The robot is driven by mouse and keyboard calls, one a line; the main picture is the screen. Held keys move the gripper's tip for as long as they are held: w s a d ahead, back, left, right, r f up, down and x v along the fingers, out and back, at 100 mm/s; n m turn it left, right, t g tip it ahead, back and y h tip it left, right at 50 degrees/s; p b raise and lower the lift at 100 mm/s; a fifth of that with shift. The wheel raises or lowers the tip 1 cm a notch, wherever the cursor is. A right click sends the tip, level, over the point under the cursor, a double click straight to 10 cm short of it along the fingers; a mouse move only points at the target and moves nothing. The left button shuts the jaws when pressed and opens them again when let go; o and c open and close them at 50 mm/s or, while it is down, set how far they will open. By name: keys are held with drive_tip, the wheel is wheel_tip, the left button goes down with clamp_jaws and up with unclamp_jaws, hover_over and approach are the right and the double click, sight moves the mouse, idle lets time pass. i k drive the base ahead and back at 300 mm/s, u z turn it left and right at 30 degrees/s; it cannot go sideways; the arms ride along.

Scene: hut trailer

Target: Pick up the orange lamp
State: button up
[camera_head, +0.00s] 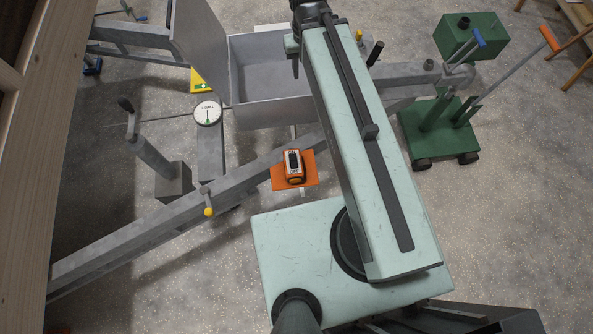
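A small orange, boxy item (293,168) with a dark and white top face is the likeliest orange lamp. It sits on or against a flat orange plate (310,182) beside the grey trailer beam, just left of my pale green arm. It appears unobstructed from above. My arm reaches from the lower middle to the top edge, to the right of the orange item. My gripper's fingertips are not visible. The dark far end of my arm runs out at the top edge.
A grey open box (270,75) stands beyond the orange item. A round white gauge (207,113) and a yellow-tipped lever (208,211) are to its left. A green wheeled stand (438,130) is at right, and a wooden surface (32,150) fills the left edge.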

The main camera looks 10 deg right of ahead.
sight(295, 175)
drive_tip(key=u, duration=0.3)
drive_tip(key=k, duration=0.8)
drive_tip(key=u, duration=3.4)
drive_tip(key=k, duration=1.55)
drive_tip(key=u, duration=0.2)
